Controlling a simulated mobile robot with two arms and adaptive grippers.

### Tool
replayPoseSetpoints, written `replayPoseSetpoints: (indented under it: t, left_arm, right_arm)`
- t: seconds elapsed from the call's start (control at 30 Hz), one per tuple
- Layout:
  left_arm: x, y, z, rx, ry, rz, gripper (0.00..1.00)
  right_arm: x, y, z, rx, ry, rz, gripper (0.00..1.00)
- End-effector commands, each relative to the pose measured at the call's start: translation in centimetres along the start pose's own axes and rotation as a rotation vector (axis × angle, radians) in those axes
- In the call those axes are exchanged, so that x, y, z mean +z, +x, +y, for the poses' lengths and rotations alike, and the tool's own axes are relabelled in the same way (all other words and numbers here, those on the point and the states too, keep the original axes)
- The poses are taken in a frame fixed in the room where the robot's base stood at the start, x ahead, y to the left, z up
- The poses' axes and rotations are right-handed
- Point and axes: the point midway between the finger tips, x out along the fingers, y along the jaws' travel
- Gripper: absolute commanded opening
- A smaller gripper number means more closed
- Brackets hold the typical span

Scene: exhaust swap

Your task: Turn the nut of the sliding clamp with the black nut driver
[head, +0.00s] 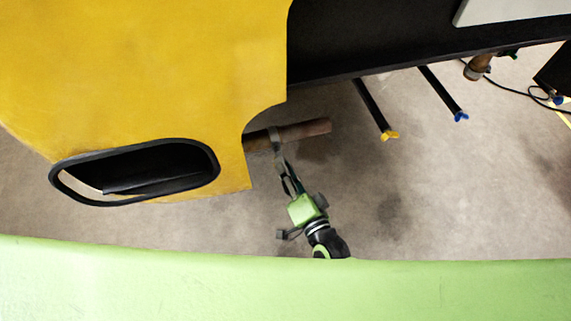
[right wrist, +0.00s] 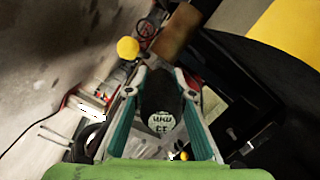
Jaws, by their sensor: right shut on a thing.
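A rusty brown pipe (head: 305,130) juts out from under the yellow body panel in the head view. A grey band that looks like the sliding clamp (head: 275,140) sits around it; its nut is too small to make out. My right gripper (head: 287,178) is just below the pipe, its fingers pointing up toward the band. In the right wrist view, my right gripper (right wrist: 160,85) is shut on the black nut driver (right wrist: 158,92), whose round labelled end faces the camera. Whether the driver's tip touches the nut is hidden. My left gripper is not in view.
The yellow body panel (head: 150,75) with a black-rimmed opening (head: 65,188) fills the upper left. Black rods with a yellow end (head: 389,135) and a blue end (head: 461,117) stick out under a black surface (head: 370,45). A cable (head: 515,91) is at right. Floor right of my gripper is clear.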

Motion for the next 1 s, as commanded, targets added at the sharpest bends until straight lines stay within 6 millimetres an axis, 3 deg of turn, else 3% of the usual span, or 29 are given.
replayPoseSetpoints:
  t: [0.13, 0.67, 0.9, 1.0]
  left_arm:
    - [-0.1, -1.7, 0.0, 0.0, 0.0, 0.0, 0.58]
    - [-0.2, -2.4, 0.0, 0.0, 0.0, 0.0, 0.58]
    - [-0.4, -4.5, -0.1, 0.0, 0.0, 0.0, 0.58]
    - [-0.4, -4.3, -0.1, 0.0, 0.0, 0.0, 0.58]
  right_arm:
    - [-0.3, 0.0, -0.5, 0.02, -0.132, 0.002, 0.0]
    - [-0.2, 0.1, -0.5, 0.036, -0.245, 0.004, 0.0]
    - [-0.2, 0.0, -0.6, 0.081, -0.51, 0.003, 0.0]
    - [-0.1, 0.1, -0.3, 0.084, -0.551, 0.002, 0.0]
